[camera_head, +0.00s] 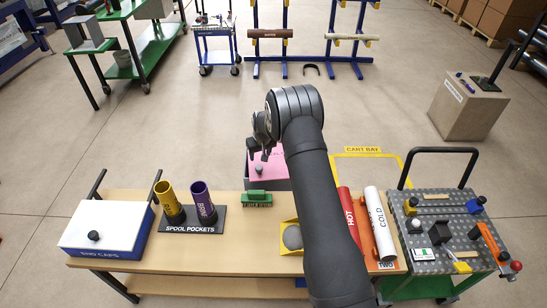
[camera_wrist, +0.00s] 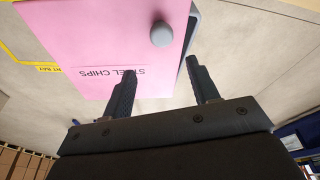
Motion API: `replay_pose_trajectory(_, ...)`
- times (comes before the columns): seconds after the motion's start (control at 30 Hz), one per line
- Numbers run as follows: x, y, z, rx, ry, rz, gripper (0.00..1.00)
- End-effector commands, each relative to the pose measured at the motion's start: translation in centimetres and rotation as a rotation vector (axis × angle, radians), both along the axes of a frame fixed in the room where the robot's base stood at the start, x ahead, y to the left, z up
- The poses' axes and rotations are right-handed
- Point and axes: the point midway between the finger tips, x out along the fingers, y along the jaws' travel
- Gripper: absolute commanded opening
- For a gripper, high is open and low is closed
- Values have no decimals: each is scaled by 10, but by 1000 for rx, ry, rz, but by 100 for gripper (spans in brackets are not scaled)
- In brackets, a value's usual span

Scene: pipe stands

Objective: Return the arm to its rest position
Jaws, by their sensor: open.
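My dark arm rises over the table in the head view, and its wrist bends over at the top. My gripper (camera_head: 260,150) hangs in front of the far table edge, near a pink-topped box (camera_head: 268,167) with a knob; its details are partly hidden by my arm. In the wrist view my gripper (camera_wrist: 163,76) has two dark fingers well apart with nothing between them. Beyond them is the pink lid (camera_wrist: 95,35), marked STEEL CHIPS, with a round grey knob (camera_wrist: 162,33).
A tool cart (camera_head: 437,205) stands right. Open floor lies behind.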

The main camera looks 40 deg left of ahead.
Motion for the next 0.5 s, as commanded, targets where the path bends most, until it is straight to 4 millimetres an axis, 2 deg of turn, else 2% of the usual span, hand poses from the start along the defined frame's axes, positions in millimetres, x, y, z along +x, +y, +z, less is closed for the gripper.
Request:
replay_pose_trajectory(0.23, 0, 0, -9, -1, 0, 0, 55)
replay_pose_trajectory(0.5, 0, 0, -51, -1, 1, -1, 55)
